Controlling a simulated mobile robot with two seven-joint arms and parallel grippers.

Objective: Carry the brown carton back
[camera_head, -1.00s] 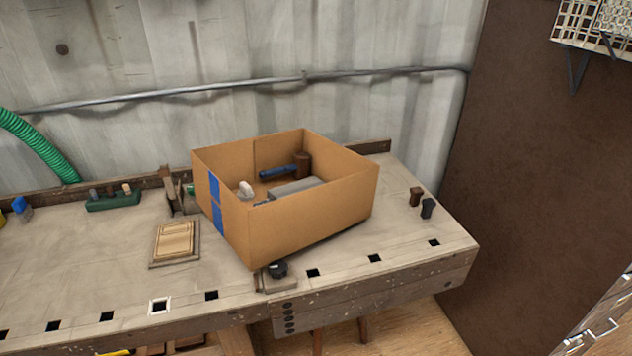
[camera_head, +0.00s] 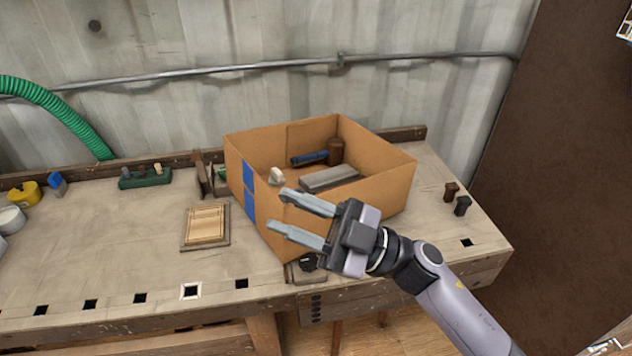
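The brown carton (camera_head: 382,190) stands open-topped on the workbench, with blue tape on its left side. Inside it lie a blue-handled mallet (camera_head: 322,156), a grey block (camera_head: 329,179) and a small white item (camera_head: 276,176). My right gripper (camera_head: 284,213) is in front of the carton, its two fingers spread and pointing left. It covers part of the carton's front wall and holds nothing. Whether it touches the carton is unclear. My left gripper is out of view.
The workbench (camera_head: 120,240) has square holes along its front edge. A small wooden panel (camera_head: 206,224) lies left of the carton. A green tool holder (camera_head: 145,178) stands at the back left, and two dark pegs (camera_head: 456,197) stand to the right. The left bench top is mostly clear.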

